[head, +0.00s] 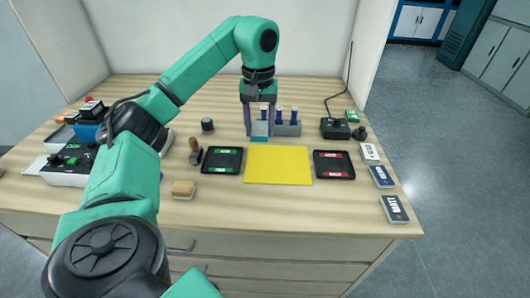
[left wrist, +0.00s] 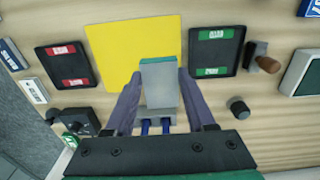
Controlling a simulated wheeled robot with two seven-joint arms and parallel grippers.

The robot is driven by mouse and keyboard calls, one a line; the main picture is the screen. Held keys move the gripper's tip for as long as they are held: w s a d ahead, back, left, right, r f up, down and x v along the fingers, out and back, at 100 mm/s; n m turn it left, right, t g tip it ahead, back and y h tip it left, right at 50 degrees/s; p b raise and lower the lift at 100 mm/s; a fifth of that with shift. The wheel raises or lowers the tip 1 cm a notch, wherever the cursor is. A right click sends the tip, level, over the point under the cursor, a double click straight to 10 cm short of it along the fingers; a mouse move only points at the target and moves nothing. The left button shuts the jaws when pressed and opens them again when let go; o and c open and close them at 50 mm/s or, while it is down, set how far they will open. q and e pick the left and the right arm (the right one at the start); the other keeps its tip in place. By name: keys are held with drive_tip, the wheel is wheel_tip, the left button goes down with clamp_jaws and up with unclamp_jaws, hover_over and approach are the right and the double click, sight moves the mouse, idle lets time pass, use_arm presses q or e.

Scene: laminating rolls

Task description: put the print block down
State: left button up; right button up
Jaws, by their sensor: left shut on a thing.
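My left gripper (head: 259,124) is above the table at the far edge of the yellow sheet (head: 278,166), fingers pointing down. It is shut on a small block with a teal-grey face (head: 260,130), which I take to be the print block. In the left wrist view the block (left wrist: 160,73) sits between the two purple-grey fingers and overlaps the yellow sheet (left wrist: 115,45). I cannot tell whether the block touches the sheet. My right gripper is not in view.
A grey rack (head: 289,129) with blue-handled pieces stands close behind the gripper. A black tray with green labels (head: 222,161) lies left of the sheet, one with red labels (head: 334,164) right. A wooden-handled stamp (head: 196,150), a wooden block (head: 183,189) and several labelled boxes (head: 393,209) lie around.

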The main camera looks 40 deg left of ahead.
use_arm(q)
drive_tip(key=b, duration=0.1)
hover_over(262, 165)
wheel_tip(262, 165, down, 7)
drive_tip(key=shift+r, duration=0.2)
wheel_tip(262, 165, down, 2)
drive_tip(key=shift+w+f, duration=0.1)
drive_tip(key=shift+s+f, duration=0.2)
drive_tip(key=shift+f, duration=0.85)
drive_tip(key=shift+w+f, duration=0.15)
drive_tip(key=o, duration=1.3)
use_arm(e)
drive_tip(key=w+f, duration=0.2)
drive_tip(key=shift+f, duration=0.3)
use_arm(q)
drive_tip(key=shift+o, duration=0.2)
